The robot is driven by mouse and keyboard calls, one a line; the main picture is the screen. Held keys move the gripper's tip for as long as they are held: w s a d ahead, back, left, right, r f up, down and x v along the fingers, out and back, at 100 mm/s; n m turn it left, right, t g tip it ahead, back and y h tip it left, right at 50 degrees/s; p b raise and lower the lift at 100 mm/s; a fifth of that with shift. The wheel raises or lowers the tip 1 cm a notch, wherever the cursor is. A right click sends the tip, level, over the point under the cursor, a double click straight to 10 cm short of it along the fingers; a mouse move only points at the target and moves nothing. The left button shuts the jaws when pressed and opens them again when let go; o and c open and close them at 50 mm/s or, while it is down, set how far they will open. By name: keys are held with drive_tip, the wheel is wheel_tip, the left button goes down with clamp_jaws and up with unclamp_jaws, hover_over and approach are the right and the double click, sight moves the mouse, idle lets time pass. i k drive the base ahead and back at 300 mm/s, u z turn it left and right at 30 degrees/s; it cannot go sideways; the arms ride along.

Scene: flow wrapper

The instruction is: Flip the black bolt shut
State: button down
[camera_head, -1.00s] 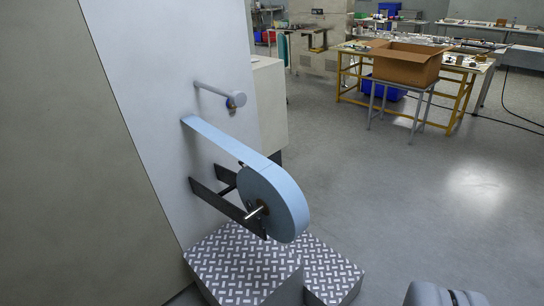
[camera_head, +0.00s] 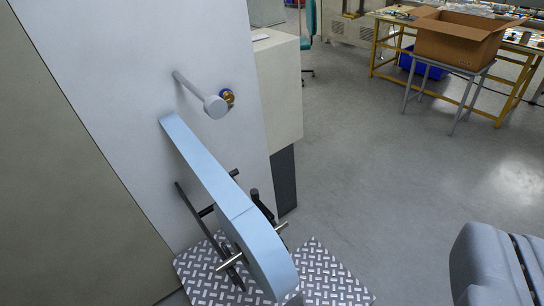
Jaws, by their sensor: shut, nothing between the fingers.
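A blue film reel (camera_head: 262,252) sits on a metal spindle (camera_head: 236,262) beside the pale machine wall. A dark upright part (camera_head: 257,198) stands just behind the reel's upper edge and may be the black bolt; the reel hides its lower part, and I cannot tell its position. A short black rod end (camera_head: 234,173) shows by the film strip. My gripper (camera_head: 515,262) is a grey shape at the lower right edge, shut and empty, well apart from the reel. Its tips are partly cut off by the frame.
A grey roller (camera_head: 214,106) juts from the wall above the film strip (camera_head: 200,155). A cardboard box (camera_head: 455,42) stands on a small table at the back right. The floor between is clear.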

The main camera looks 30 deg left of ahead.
sight(254, 195)
drive_tip(key=z, duration=0.05)
drive_tip(key=i, duration=0.6)
drive_tip(key=u, duration=1.1)
drive_tip(key=i, duration=0.5)
drive_tip(key=z, duration=0.1)
